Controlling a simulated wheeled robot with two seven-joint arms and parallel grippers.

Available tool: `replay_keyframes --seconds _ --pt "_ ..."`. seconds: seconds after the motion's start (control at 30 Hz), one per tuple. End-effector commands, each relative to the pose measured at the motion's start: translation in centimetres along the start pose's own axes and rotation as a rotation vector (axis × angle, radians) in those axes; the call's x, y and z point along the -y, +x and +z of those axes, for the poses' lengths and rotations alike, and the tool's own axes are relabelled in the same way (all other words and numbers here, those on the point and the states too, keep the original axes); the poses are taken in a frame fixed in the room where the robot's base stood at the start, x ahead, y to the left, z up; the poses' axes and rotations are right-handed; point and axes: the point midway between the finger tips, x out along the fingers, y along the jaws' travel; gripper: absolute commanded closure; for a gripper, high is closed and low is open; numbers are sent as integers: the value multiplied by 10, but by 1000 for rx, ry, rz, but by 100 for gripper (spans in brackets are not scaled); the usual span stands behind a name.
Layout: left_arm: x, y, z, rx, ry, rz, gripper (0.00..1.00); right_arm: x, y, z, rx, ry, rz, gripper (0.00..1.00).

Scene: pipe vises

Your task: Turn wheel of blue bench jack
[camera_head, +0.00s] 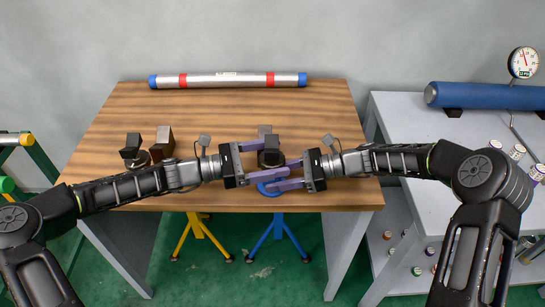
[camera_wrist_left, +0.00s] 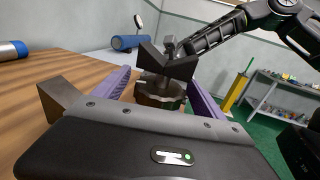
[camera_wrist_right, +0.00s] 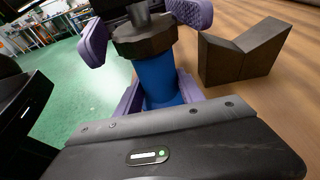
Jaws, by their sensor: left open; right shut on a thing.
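The blue bench jack (camera_head: 278,238) stands at the table's front edge, its blue legs on the floor. A dark V-shaped head (camera_wrist_left: 167,62) tops it, with the dark wheel (camera_wrist_left: 160,96) just below. The wheel also shows in the right wrist view (camera_wrist_right: 146,42) above the blue column (camera_wrist_right: 160,82). My left gripper (camera_head: 262,160) is open, its purple fingers on either side of the wheel; contact with the wheel is unclear. My right gripper (camera_head: 286,174) comes from the right, lower down, shut on the jack's blue column below the wheel.
A silver pipe (camera_head: 228,80) with red bands and blue ends lies along the table's back. A dark V-block (camera_wrist_right: 240,52) stands close behind the jack. Yellow jack legs (camera_head: 197,235) are to the left. A grey bench (camera_head: 420,140) with a blue cylinder (camera_head: 490,96) is at right.

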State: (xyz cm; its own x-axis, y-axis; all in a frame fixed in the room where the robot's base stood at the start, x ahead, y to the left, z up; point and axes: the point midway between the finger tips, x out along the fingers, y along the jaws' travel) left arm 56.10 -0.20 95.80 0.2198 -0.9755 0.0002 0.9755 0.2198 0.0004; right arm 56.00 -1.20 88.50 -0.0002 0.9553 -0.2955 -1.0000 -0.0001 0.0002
Motion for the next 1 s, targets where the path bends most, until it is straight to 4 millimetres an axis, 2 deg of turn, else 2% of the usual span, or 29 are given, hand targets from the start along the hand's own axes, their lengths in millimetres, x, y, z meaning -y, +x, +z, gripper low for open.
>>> replay_keyframes --seconds 0.07,0.8,1.0 --pt "0 0 0 0 0 0 21 1 0 0 0 0 -2 78" --pt "0 0 0 0 0 1 81 0 0 1 0 -1 -1 78" --pt "0 -1 0 1 0 8 81 0 0 1 1 -1 -1 78"
